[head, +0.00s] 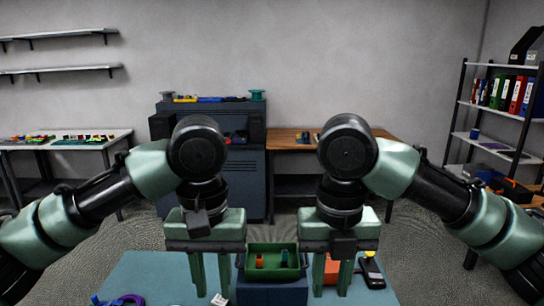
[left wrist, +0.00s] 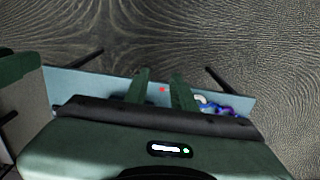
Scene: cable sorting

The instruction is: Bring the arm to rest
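My left gripper (head: 212,292) hangs pointing down over the blue table (head: 150,272), left of the green tray (head: 272,249). Its two fingers stand apart with nothing between them; in the left wrist view the fingers (left wrist: 160,76) also show a gap. My right gripper (head: 332,288) hangs pointing down to the right of the tray, fingers apart and empty. The green tray sits on a dark blue block (head: 272,291) and holds an orange piece (head: 259,261) and a green piece (head: 284,258). Both arms are bent, with the grippers side by side.
A blue-purple cable (head: 128,299) lies at the table's front left. A dark handheld device (head: 372,272) and an orange box (head: 331,270) are near my right gripper. A dark cabinet (head: 240,180), side tables and a shelf rack (head: 500,130) stand behind, with open floor between.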

